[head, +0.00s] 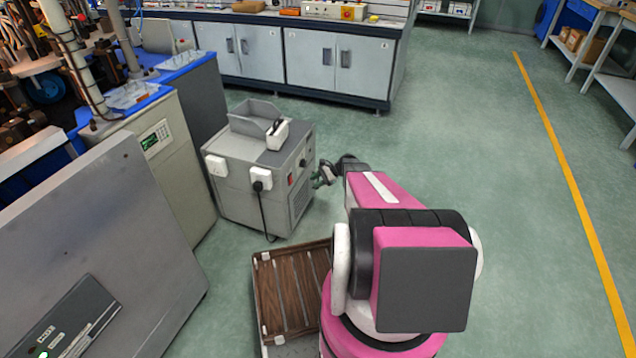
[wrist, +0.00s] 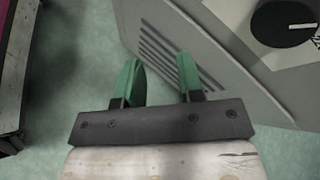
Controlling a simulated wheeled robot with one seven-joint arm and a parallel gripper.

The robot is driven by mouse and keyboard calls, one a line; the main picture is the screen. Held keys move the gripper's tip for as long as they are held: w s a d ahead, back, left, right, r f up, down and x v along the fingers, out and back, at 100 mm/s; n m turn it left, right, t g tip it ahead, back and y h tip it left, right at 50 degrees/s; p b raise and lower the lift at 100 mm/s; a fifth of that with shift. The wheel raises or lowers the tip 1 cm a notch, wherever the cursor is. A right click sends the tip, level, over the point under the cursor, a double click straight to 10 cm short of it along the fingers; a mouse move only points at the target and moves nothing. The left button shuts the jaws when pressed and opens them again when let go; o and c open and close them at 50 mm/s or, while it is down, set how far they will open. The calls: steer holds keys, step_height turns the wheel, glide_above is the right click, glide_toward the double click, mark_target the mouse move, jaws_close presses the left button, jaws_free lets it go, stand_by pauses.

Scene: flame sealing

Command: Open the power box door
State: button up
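A grey box (head: 235,185) with white sockets stands on the floor left of my arm in the head view; I take it for the power box. Its right face has a red switch, dark knobs and vent slots. In the wrist view, a grey panel (wrist: 205,45) with vent slots and a black knob (wrist: 283,22) fills the upper right. My gripper (head: 322,178) is just right of the box in the head view. In the wrist view, its green fingers (wrist: 160,60) are apart with nothing between them. I cannot make out a door edge or handle.
A brown slatted crate (head: 265,300) is on the floor in front of the box. A large grey cabinet (head: 110,220) and a beige machine (head: 175,150) stand at left. Grey cupboards (head: 262,55) line the back. The green floor (head: 500,200) at right is clear.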

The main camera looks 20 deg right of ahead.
steer(key=w+d+f+m+t+y, duration=0.4)
steer(key=w+d+f+m+t, duration=0.45)
steer(key=d+f, duration=0.65)
steer(key=shift+g, duration=0.85)
steer(key=x, duration=0.4)
steer(key=w+x, duration=0.1)
steer(key=x, duration=0.3)
steer(key=r+x, duration=0.1)
steer(key=x, duration=0.3)
steer(key=shift+w+d, duration=0.3)
steer(key=shift+d, duration=0.1)
jaws_close()
